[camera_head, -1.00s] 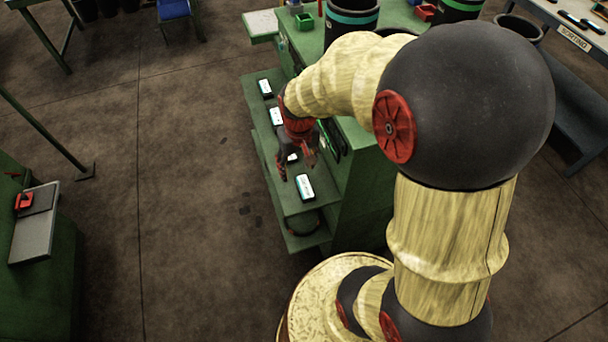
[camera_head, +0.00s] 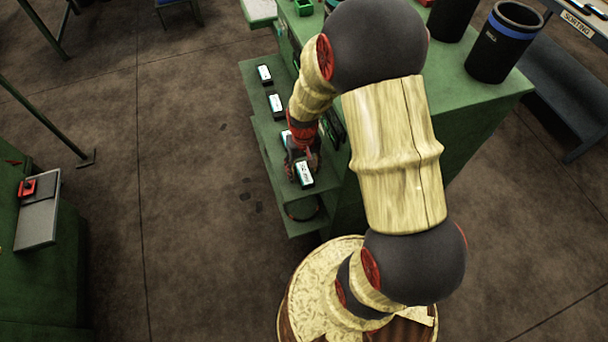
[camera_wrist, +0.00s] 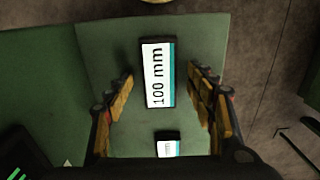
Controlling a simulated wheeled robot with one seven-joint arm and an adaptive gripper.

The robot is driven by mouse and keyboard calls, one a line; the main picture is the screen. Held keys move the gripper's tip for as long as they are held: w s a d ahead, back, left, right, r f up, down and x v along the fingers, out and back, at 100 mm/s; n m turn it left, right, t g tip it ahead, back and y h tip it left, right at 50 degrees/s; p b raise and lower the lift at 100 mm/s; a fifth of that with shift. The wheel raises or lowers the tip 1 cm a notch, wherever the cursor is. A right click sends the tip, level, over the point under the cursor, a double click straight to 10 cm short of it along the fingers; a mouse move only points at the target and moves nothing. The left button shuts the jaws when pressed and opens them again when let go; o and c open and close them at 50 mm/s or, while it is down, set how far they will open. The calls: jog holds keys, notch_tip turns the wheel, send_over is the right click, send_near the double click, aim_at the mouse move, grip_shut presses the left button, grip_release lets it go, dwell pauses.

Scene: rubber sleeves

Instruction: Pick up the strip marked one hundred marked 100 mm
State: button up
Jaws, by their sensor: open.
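The strip marked 100 mm (camera_wrist: 157,75) is a dark block with a white and teal label, lying on the green shelf (camera_wrist: 100,50). In the wrist view it sits ahead of and between the fingers of my gripper (camera_wrist: 162,102), apart from both. My gripper is open and empty. In the head view my gripper (camera_head: 303,167) is low over the near end of the shelf, above the strip (camera_head: 305,174), and partly covers it. A second labelled strip (camera_wrist: 167,146) shows lower in the wrist view, its marking only partly readable as mm.
Two more labelled strips (camera_head: 265,75) (camera_head: 276,104) lie farther along the shelf. The green cabinet (camera_head: 450,160) rises right of the shelf and carries dark cylinders (camera_head: 503,42). Open floor (camera_head: 190,200) lies left of the shelf.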

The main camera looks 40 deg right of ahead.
jog(key=c, duration=0.3)
jog(key=c, duration=0.7)
jog(key=shift+c, duration=0.7)
